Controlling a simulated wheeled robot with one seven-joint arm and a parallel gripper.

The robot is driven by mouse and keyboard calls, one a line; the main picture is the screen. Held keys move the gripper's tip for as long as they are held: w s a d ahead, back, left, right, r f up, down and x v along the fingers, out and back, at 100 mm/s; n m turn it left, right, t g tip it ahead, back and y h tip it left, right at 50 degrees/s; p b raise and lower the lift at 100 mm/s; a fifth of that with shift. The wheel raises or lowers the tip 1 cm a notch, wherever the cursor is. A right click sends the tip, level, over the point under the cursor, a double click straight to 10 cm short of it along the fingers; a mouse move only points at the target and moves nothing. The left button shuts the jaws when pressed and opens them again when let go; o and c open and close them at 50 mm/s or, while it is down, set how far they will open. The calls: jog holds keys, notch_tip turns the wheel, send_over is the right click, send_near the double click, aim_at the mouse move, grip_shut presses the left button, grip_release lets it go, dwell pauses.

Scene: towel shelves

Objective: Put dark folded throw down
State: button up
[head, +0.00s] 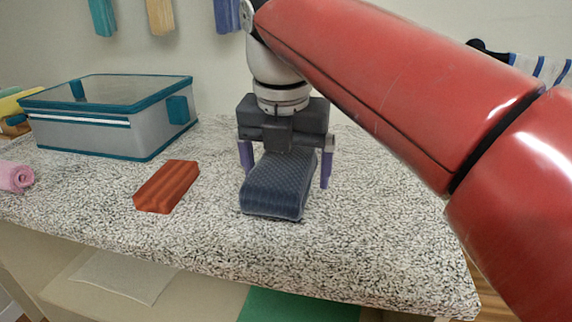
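The dark folded throw (277,188) is a navy, textured bundle with a rounded fold. It lies on the speckled countertop (220,235), near the middle. My gripper (286,180) points down over the throw's far part. Its two purple fingers are spread wide, one on each side of the throw. A narrow gap seems to show between each finger and the fabric. The gripper's body hides the throw's far end.
A rust-red ridged block (167,186) lies left of the throw. A grey case with teal trim (95,138) stands behind it. A pink rolled towel (15,177) is at the far left. The counter's front strip is clear. Below are a shelf with pale cloth (125,276) and green cloth (298,305).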

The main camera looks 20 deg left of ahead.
aim_at(285, 159)
jog(key=shift+f+b, duration=0.3)
jog(key=shift+f, duration=0.15)
jog(key=o, duration=0.9)
jog(key=r, duration=0.2)
jog(key=r+p, duration=0.1)
jog(key=r, duration=0.1)
jog(key=r+p, duration=0.1)
jog(key=shift+s+r, duration=0.6)
jog(key=shift+r, duration=0.75)
jog(key=shift+d, duration=0.1)
